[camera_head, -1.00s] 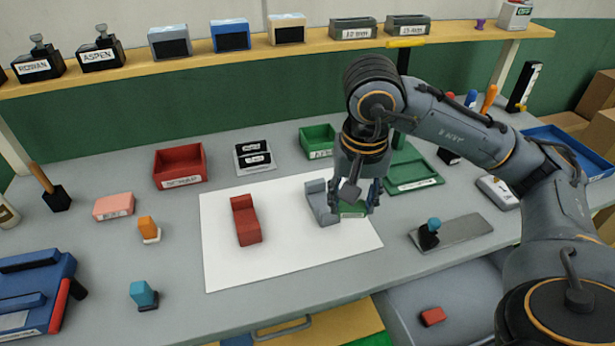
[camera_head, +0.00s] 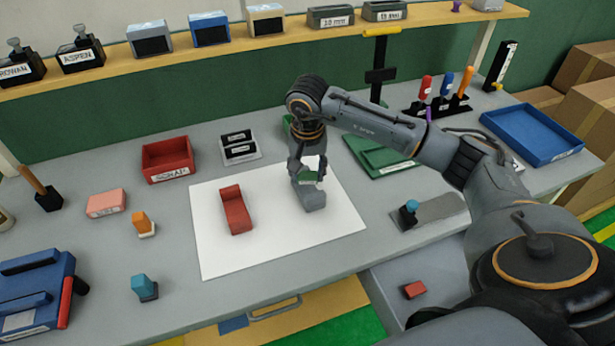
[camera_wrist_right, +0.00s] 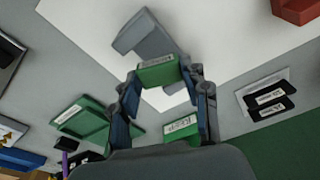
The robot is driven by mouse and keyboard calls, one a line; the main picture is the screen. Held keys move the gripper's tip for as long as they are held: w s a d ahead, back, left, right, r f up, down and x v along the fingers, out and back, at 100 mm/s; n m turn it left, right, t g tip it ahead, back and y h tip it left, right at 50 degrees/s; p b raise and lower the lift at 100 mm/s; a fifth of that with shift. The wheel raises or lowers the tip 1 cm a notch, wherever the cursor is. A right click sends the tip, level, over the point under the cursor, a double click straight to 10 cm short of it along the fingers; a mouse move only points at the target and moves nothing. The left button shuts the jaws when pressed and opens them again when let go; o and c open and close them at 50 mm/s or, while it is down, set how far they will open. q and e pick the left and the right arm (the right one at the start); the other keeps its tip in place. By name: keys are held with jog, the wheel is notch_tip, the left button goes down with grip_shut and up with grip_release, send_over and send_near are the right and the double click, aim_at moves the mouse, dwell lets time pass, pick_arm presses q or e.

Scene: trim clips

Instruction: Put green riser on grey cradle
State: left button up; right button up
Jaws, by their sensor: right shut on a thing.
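My right gripper (camera_head: 307,172) is shut on the green riser (camera_head: 309,177), a small green block with a white label. The riser also shows between the fingertips in the right wrist view (camera_wrist_right: 158,73). The grey cradle (camera_head: 313,200) sits on the white sheet, with the gripper and riser over its far part. In the right wrist view the cradle (camera_wrist_right: 150,38) lies just beyond the riser, which overlaps its edge in the picture. I cannot tell whether the riser touches the cradle. My left gripper is not in view.
A red cradle-shaped block (camera_head: 236,211) lies on the white sheet (camera_head: 250,255) to the left. A green tray (camera_head: 378,157), a red bin (camera_head: 170,160) and a black-labelled holder (camera_head: 239,148) stand behind. A grey plate with a teal-knobbed stamp (camera_head: 410,213) lies to the right.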

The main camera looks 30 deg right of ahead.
aim_at(307, 177)
notch_tip(307, 177, down, 2)
jog(key=shift+f+p, duration=0.2)
jog(key=shift+p, duration=0.4)
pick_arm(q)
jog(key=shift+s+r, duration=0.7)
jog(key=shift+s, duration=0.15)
pick_arm(e)
jog(key=shift+f, duration=0.25)
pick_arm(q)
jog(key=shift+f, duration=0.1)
pick_arm(e)
jog(key=shift+f+b, duration=0.2)
jog(key=shift+b, duration=0.1)
jog(key=o, duration=0.9)
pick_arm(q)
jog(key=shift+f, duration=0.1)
pick_arm(e)
jog(key=shift+o, duration=0.2)
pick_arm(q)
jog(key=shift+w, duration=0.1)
